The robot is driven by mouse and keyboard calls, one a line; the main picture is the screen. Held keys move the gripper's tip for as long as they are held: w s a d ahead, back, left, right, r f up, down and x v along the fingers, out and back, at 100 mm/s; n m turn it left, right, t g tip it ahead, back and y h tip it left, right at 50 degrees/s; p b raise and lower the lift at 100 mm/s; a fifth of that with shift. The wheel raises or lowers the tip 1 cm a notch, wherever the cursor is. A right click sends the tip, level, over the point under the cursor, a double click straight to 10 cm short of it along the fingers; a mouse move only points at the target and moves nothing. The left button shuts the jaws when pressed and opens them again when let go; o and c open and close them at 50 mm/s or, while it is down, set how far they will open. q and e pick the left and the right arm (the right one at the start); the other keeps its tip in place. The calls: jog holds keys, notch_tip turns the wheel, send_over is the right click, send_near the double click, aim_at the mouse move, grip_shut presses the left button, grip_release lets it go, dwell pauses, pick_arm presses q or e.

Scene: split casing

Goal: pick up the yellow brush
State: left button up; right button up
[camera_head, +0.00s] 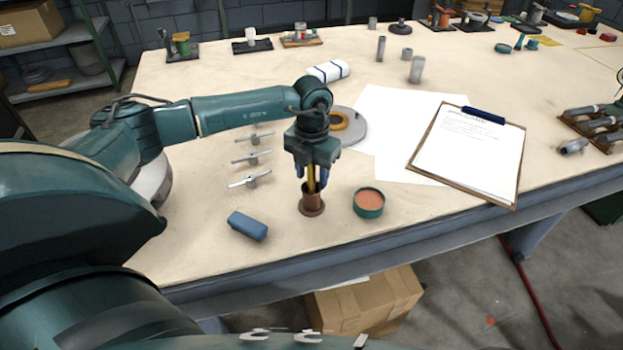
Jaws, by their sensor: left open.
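The yellow brush (311,186) stands upright in a small brown copper-coloured cup (312,205) near the front edge of the table. Only a short piece of its yellow handle shows, below the gripper's body. My left gripper (313,178) points straight down over the cup. It is open, with its blue fingertips on either side of the handle. I cannot tell whether either finger touches it. The brush's top is hidden by the gripper and its lower end by the cup. My right gripper is out of view.
A green tin with orange contents (369,203) stands just right of the cup, and a blue block (248,226) lies to the left. Several metal T-shaped pieces (252,158) lie further left. A grey round plate (350,134) is behind; a clipboard (468,158) lies right.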

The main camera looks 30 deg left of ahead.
pick_arm(q)
jog(key=shift+c, duration=0.4)
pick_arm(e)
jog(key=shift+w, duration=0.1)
pick_arm(q)
grip_shut()
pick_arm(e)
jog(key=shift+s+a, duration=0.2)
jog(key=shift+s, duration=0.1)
